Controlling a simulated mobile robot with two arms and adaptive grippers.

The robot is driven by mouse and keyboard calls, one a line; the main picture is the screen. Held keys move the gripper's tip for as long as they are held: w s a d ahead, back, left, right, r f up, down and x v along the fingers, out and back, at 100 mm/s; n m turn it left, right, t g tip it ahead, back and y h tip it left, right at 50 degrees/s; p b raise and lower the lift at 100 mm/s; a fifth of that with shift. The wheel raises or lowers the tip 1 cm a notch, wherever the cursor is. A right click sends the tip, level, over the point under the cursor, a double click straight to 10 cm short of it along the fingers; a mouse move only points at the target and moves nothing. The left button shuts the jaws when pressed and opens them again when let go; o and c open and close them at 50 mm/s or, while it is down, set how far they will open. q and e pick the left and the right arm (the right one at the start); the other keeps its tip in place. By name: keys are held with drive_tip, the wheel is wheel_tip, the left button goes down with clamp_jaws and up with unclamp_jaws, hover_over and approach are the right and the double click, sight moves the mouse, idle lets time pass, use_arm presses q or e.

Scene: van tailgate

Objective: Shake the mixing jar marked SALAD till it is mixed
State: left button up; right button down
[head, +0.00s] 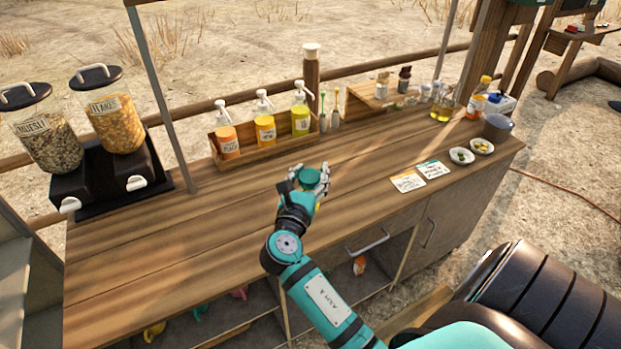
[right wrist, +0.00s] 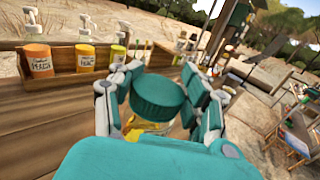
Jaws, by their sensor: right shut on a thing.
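My right gripper (head: 308,184) is shut on a jar with a round teal lid (head: 308,176) and holds it over the middle of the wooden counter. The right wrist view shows the teal lid (right wrist: 159,95) between the two fingers, with a bit of yellow below it. The jar's body and any marking on it are hidden by the fingers and the lid. I cannot tell whether the jar touches the counter. My left gripper is not in view.
Pump bottles (head: 265,128) stand in a wooden box at the counter's back. Dispensers marked MUESLI (head: 48,142) and FLAKES (head: 117,123) stand at the left. Two cards (head: 408,181) and two small bowls (head: 461,156) lie at the right.

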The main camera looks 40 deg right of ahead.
wheel_tip(320, 180, down, 6)
drive_tip(key=shift+s+r, duration=0.1)
wheel_tip(320, 180, up, 7)
drive_tip(key=shift+d+r, duration=0.1)
drive_tip(key=shift+r, duration=0.1)
wheel_tip(320, 180, down, 7)
drive_tip(key=shift+f, duration=0.15)
